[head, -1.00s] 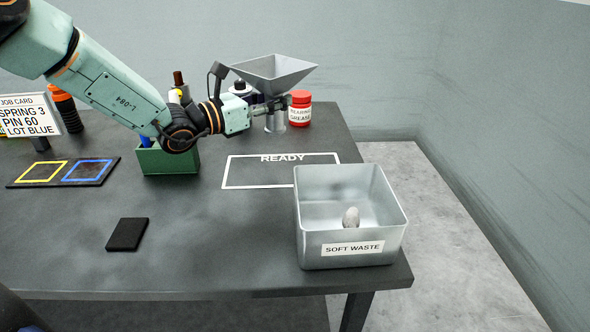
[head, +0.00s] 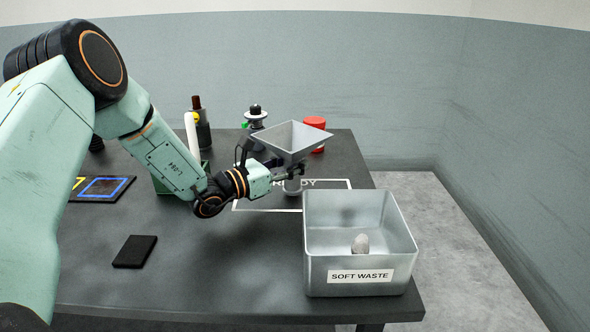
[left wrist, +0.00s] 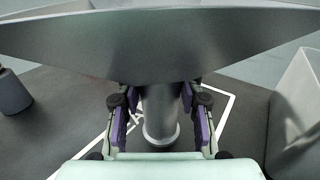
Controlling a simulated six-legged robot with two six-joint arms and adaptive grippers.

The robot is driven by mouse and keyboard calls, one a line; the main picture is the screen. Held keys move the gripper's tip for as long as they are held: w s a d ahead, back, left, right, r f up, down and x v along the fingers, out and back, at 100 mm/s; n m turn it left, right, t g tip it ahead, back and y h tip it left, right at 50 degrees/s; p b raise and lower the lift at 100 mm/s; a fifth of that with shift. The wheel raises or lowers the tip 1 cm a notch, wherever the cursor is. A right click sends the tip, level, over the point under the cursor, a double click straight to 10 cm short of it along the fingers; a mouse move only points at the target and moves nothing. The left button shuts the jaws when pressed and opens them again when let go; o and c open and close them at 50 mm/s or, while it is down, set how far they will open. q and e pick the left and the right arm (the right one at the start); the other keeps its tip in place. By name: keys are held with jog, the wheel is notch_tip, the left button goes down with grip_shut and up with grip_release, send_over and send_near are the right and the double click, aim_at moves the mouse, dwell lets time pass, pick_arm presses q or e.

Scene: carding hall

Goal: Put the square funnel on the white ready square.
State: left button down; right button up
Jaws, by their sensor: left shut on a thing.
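The square funnel (head: 291,138) is grey metal with a wide square mouth facing up and a round spout below. My left gripper (head: 290,172) is shut on its spout, and the funnel is upright. In the left wrist view the funnel (left wrist: 160,45) fills the top, with the fingers of my left gripper (left wrist: 160,115) on both sides of the spout. The white ready square (head: 236,209) is an outline on the dark table. The spout is over the outline in the head view; whether it touches the table I cannot tell. My right gripper is not in view.
A metal soft waste bin (head: 315,278) with a grey lump inside stands close to the right front of the outline. A red-lidded jar (head: 314,123) and bottles stand behind. A black block (head: 135,251) lies at the front left. The table (head: 210,265) is clear in front.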

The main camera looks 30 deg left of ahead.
pick_arm(q)
jog(key=shift+a+f, duration=0.1)
jog(key=shift+f, duration=0.5)
jog(key=shift+w+d+r, duration=0.1)
jog(key=shift+d+r, duration=0.05)
jog(key=shift+d, duration=0.25)
jog(key=shift+a+f+b, duration=0.15)
jog(key=shift+f+b, duration=0.05)
jog(key=shift+b, duration=0.1)
jog(key=c, duration=1.1)
grip_release()
jog(key=shift+a, duration=0.15)
jog(key=shift+c, duration=0.2)
jog(key=shift+o, duration=1.2)
jog(key=shift+d, duration=0.2)
jog(key=shift+a, duration=0.1)
